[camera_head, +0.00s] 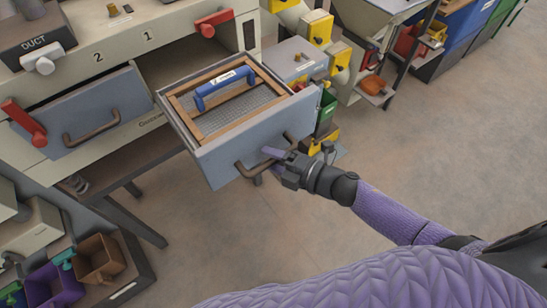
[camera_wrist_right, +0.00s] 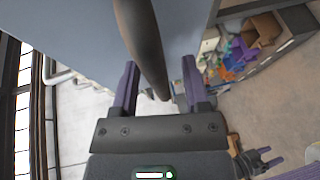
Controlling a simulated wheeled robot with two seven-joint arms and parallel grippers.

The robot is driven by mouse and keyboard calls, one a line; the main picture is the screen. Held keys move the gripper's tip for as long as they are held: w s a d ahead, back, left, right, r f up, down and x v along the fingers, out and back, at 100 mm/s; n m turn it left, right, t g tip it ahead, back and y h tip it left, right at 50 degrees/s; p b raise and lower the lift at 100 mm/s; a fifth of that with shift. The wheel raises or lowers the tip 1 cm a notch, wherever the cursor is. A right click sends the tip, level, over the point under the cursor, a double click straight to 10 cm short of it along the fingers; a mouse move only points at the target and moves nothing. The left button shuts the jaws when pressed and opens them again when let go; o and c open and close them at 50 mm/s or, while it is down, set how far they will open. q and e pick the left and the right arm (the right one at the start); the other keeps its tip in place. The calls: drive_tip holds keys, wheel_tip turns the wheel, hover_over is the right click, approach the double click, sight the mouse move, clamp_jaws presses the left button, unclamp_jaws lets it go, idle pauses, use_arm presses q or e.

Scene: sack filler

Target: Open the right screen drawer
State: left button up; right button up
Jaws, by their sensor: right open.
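The right screen drawer (camera_head: 233,150) is blue-grey and stands pulled out from the beige cabinet in the head view. A wood-framed mesh screen (camera_head: 245,98) with a blue handle lies inside it. My right gripper (camera_head: 274,157) is at the right part of the drawer's brown bar handle (camera_head: 246,172). In the right wrist view the handle (camera_wrist_right: 143,45) passes between the two purple fingers, which are apart. I cannot tell whether either finger touches it. A small purple-tipped gripper, seemingly my left one (camera_wrist_right: 262,160), shows low in the right wrist view; its jaws are too small to judge.
The left drawer (camera_head: 82,119) is shut, with a red lever (camera_head: 23,122) beside it. Several coloured bins (camera_head: 98,258) sit at the lower left. Yellow-fronted dispensers (camera_head: 318,27) stand behind the drawer. The floor (camera_head: 440,140) to the right is open.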

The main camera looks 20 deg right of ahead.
drive_tip(key=v, duration=1)
drive_tip(key=shift+r, duration=0.1)
